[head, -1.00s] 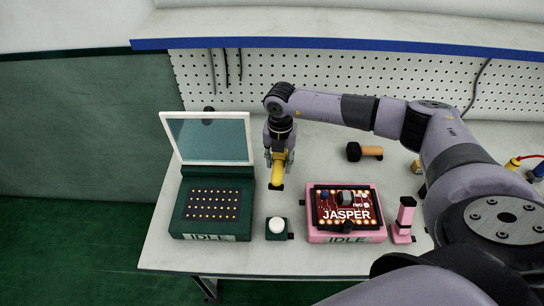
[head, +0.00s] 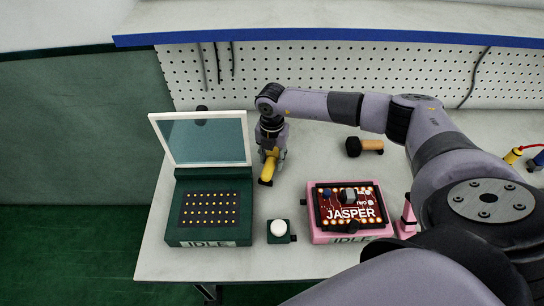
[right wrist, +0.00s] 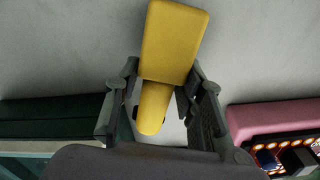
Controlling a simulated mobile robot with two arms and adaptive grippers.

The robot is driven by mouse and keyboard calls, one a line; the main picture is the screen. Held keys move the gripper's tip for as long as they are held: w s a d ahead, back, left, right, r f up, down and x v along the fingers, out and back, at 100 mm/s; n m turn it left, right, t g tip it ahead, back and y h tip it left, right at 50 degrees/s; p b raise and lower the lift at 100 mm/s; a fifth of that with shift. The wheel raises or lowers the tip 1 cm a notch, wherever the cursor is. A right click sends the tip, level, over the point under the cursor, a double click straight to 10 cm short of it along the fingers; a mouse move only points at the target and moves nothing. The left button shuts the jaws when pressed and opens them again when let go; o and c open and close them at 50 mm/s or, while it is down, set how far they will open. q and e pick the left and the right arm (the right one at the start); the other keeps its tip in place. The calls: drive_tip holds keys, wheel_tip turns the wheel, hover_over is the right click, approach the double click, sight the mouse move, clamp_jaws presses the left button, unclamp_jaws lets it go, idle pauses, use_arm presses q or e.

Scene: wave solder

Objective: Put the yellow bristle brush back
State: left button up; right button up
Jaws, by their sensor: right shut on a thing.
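The yellow bristle brush (head: 270,167) is in my right gripper (head: 271,153), over the bench between the green machine and the pink machine, towards the back. In the right wrist view the brush shows as a wide yellow block (right wrist: 174,42) with a rounded yellow handle (right wrist: 153,108). The handle lies between the two fingers of my right gripper (right wrist: 160,112), which is shut on it. Whether the brush touches the bench is unclear. My left gripper is not in view.
The green machine (head: 175,231) with its raised framed lid (head: 203,140) stands left. A white button on a green base (head: 278,230) is in front. The pink machine (head: 318,237) holds a red JASPER board (head: 352,204). A black-headed, orange-handled tool (head: 364,146) lies behind.

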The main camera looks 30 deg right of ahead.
drive_tip(key=shift+f, duration=0.5)
use_arm(q)
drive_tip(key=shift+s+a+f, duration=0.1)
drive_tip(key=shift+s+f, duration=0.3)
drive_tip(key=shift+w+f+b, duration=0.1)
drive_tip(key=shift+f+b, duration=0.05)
drive_tip(key=shift+b, duration=0.2)
use_arm(e)
drive_tip(key=shift+f, duration=0.3)
drive_tip(key=o, duration=1.2)
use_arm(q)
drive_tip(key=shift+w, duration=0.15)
